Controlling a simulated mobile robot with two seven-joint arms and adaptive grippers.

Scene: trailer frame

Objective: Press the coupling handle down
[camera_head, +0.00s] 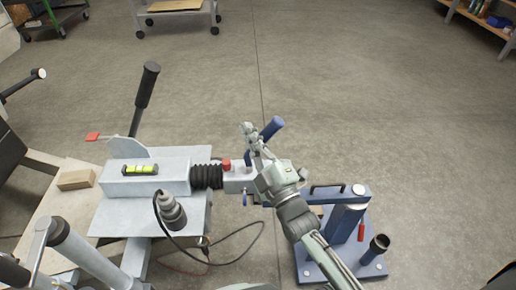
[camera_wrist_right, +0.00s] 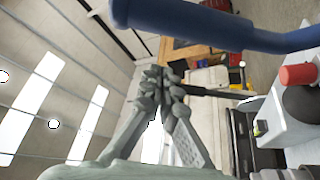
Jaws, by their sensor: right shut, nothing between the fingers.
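The coupling handle (camera_head: 272,128) is a blue lever with a rounded end, rising at a slant above the grey coupling head (camera_head: 238,180). In the right wrist view the blue handle (camera_wrist_right: 200,22) crosses the top, above the fingertips. My right gripper (camera_head: 248,130) is shut and empty, its fingers pointing up just left of the handle. It also shows in the wrist view (camera_wrist_right: 165,82), with a visible gap below the blue bar. Part of the coupling is hidden behind my right wrist. My left gripper is not in view.
A black bellows (camera_head: 207,177) and a red button (camera_head: 226,165) sit left of the handle. A black-gripped brake lever (camera_head: 147,85) stands farther left. A blue stand (camera_head: 345,222) is at the right.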

